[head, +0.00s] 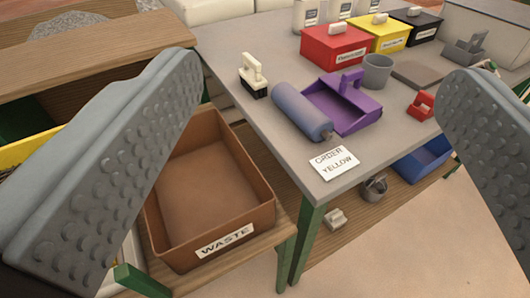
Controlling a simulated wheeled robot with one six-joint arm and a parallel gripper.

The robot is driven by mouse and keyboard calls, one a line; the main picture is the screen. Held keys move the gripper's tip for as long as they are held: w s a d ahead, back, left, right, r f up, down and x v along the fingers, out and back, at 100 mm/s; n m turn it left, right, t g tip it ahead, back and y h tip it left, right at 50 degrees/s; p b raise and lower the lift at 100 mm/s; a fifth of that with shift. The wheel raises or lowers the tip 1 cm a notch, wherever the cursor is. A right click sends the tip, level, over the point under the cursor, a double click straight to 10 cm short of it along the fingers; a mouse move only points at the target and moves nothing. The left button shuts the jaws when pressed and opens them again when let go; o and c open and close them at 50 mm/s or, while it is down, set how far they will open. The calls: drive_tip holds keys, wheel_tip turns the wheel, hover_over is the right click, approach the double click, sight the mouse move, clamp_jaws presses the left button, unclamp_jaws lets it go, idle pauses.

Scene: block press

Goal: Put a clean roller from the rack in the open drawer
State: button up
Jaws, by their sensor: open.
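My gripper (322,78) is open, its two grey studded fingers at the left and right sides of the head view, with nothing between them up close. A blue-purple roller (300,112) lies on the grey table, at the left side of a purple tray-like piece with a handle (362,112). I cannot tell whether the roller is clean. No rack of rollers and no open drawer can be made out for certain; the left finger hides part of a yellow-edged container (25,150) at the left.
A brown bin marked WASTE (262,215) stands below the table's left edge. A card reading ORDER YELLOW (334,162) lies at the near corner. Red (322,48), yellow (385,40) and black (425,20) boxes and a grey cup (377,74) stand farther back. A blue bin (425,160) is underneath.

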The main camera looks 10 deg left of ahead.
drive_tip(key=w+d+f+m+g, duration=0.1)
drive_tip(key=w+m+g, duration=0.2)
drive_tip(key=w+m, duration=0.5)
drive_tip(key=m+g+y, duration=0.3)
drive_tip(key=m+g, duration=0.8)
drive_tip(key=m, duration=0.9)
hover_over(304, 103)
drive_tip(key=s+d, duration=0.4)
drive_tip(key=s, duration=0.1)
wheel_tip(304, 103, down, 11)
drive_tip(key=shift+m, duration=0.3)
drive_tip(key=x, duration=1.1)
drive_tip(key=shift+w+x, duration=0.15)
drive_tip(key=shift+x, duration=1.5)
drive_tip(key=shift+w+x, duration=0.15)
drive_tip(key=shift+x, duration=1.45)
drive_tip(key=shift+d+r, duration=0.1)
drive_tip(key=c, duration=1.6)
